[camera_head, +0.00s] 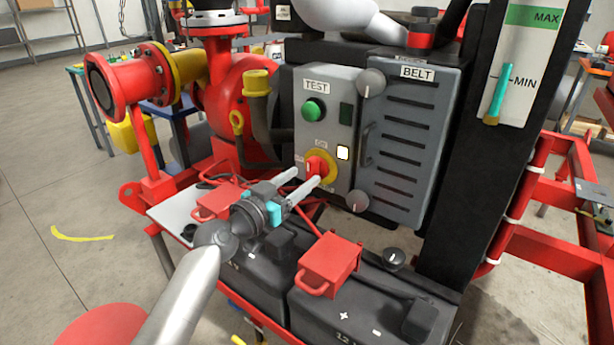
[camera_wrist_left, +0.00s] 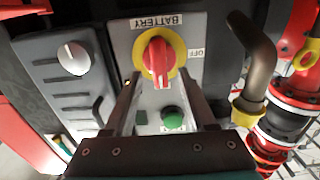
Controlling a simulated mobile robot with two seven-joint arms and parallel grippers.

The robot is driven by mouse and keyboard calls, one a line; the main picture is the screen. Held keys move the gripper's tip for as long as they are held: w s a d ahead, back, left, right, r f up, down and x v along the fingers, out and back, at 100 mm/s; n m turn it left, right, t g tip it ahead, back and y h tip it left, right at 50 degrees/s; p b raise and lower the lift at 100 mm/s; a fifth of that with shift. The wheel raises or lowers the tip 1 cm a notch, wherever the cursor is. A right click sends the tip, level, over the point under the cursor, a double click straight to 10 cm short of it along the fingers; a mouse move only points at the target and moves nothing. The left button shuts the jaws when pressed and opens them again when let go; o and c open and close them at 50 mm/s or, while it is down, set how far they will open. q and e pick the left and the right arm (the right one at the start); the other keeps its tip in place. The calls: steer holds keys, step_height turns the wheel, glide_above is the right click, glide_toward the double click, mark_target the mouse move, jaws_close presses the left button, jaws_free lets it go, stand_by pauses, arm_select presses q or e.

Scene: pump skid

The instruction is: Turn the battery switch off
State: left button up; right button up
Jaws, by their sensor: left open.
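The battery switch is a red knob (camera_head: 315,165) on a yellow round plate (camera_head: 328,160), low on the grey TEST panel. In the left wrist view, which is upside down, the red knob (camera_wrist_left: 157,56) stands lengthwise, its white mark at the lower end. An OFF label (camera_wrist_left: 196,53) is beside the plate, and a BATTERY label (camera_wrist_left: 157,21) is at the picture's top. My left gripper (camera_head: 306,179) is open and empty in front of the switch. Its fingertips also show in the left wrist view (camera_wrist_left: 157,77), spread wider than the knob. I cannot tell whether they touch it. My right gripper is not in view.
A green TEST button (camera_head: 313,110) and a small lit white square (camera_head: 343,153) share the panel. The BELT cover (camera_head: 408,140) is right of it. Black batteries (camera_head: 345,312) with red terminal covers (camera_head: 329,263) lie below. A bent hose (camera_head: 262,120) stands left.

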mark_target(314, 172)
arm_select(q)
steer(key=shift+x, duration=1.45)
steer(key=shift+c, duration=0.2)
jaws_close()
